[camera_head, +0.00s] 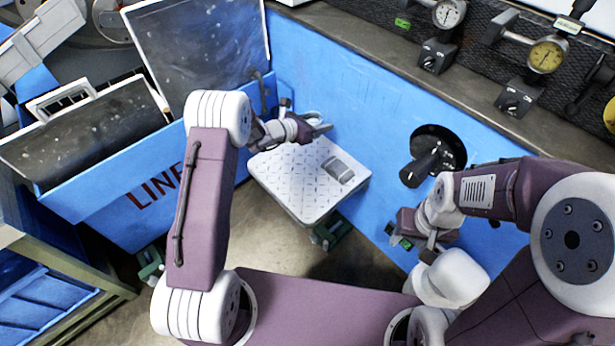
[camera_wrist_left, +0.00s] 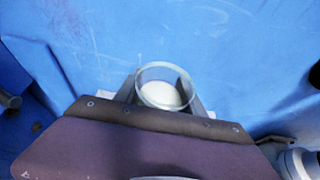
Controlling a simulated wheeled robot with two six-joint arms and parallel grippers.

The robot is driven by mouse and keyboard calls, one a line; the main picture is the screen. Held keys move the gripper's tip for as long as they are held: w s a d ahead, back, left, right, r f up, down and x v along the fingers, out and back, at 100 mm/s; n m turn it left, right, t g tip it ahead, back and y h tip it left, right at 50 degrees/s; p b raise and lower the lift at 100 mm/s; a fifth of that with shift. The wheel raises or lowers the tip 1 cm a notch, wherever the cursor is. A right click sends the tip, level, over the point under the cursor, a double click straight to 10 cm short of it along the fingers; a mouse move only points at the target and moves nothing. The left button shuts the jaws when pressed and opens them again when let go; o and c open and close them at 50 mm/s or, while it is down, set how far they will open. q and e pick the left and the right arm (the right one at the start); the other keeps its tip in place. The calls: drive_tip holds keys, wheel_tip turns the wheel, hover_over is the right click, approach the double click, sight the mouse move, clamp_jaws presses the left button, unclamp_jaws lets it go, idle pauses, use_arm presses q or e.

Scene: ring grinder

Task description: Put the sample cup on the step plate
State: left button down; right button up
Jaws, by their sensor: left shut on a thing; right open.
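The sample cup (camera_wrist_left: 165,87) is a clear glass cup with a pale white bottom, seen from above in the left wrist view. My left gripper (camera_wrist_left: 163,92) is shut on it, with a finger on each side. In the head view the cup (camera_head: 312,116) shows only as a small pale rim at my left gripper (camera_head: 318,128). It is beside the far edge of the step plate (camera_head: 290,185), a light, patterned square plate; its height above the plate is hard to tell. My right gripper (camera_head: 398,237) is open, low by the blue wall, right of the plate.
A grey rectangular patch or object (camera_head: 338,170) is on the plate's right part. The blue machine wall (camera_head: 360,120) rises behind the plate, with a black round knob (camera_head: 430,157) at right. A blue lettered bin (camera_head: 125,195) stands left. The plate's front and middle are clear.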

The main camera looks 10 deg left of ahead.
use_arm(q)
drive_tip(key=b, duration=0.4)
hover_over(298, 174)
wheel_tip(298, 174, down, 7)
drive_tip(key=shift+r, duration=0.1)
drive_tip(key=shift+f+b, duration=0.75)
drive_tip(key=shift+f, duration=1.3)
drive_tip(key=shift+f, duration=0.15)
drive_tip(key=c, duration=0.7)
unclamp_jaws()
